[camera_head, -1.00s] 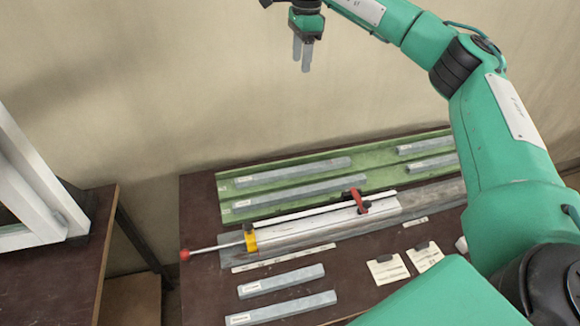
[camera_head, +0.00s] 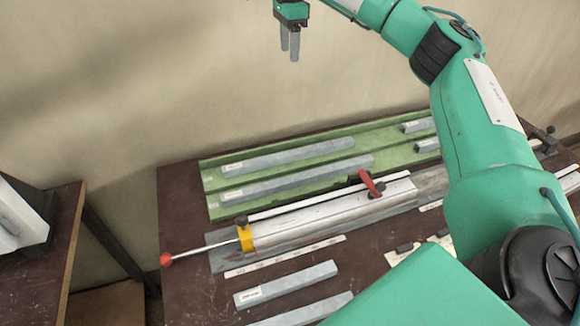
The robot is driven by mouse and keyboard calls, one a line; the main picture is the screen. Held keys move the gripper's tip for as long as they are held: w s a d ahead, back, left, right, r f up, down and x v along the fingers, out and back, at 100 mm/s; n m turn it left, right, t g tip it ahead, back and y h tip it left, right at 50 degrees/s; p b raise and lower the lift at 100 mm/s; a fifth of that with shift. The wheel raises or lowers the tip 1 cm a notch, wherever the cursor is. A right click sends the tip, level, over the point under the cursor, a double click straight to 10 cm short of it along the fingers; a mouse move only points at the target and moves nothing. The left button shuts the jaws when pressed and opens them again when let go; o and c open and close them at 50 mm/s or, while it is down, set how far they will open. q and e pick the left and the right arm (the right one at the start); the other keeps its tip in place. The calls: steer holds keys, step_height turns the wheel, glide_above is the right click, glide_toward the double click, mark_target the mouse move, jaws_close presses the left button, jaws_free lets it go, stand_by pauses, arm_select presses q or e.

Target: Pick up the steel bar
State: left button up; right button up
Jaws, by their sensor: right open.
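Several grey steel bars with small white labels lie on the brown bench. In the green tray, a rear-left bar (camera_head: 288,158) and a front-left bar (camera_head: 297,180) lie lengthwise. Two shorter bars (camera_head: 420,125) (camera_head: 427,145) lie at the tray's right, partly hidden by my arm. At the front of the bench lie one bar (camera_head: 287,285) and another (camera_head: 305,313), cut off by the frame's lower edge and my arm. Which bar the task means I cannot tell. My right gripper (camera_head: 290,50) is open and empty, high above the tray against the wall. My left gripper is not in view.
A clamp fixture (camera_head: 330,216) with a silver profile, a red lever (camera_head: 371,184) and a red-knobbed rod (camera_head: 166,259) lies between tray and front bars. A white strip (camera_head: 285,256) lies before it. Another table (camera_head: 50,265) stands at left, with a gap between.

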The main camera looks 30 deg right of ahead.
arm_select(q)
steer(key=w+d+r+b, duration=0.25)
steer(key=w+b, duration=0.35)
steer(key=b, duration=0.5)
arm_select(e)
step_height(320, 180, down, 13)
steer(key=b, duration=0.7)
glide_above(291, 153)
step_height(291, 153, down, 8)
step_height(291, 153, down, 8)
steer(key=shift+w+a+r+b, duration=0.1)
steer(key=shift+w+r+b, duration=0.05)
steer(key=shift+b, duration=0.25)
steer(key=shift+f, duration=2.7)
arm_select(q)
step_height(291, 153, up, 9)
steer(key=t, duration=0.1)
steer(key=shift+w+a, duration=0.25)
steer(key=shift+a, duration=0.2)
arm_select(e)
steer(key=shift+r, duration=0.1)
jaws_close()
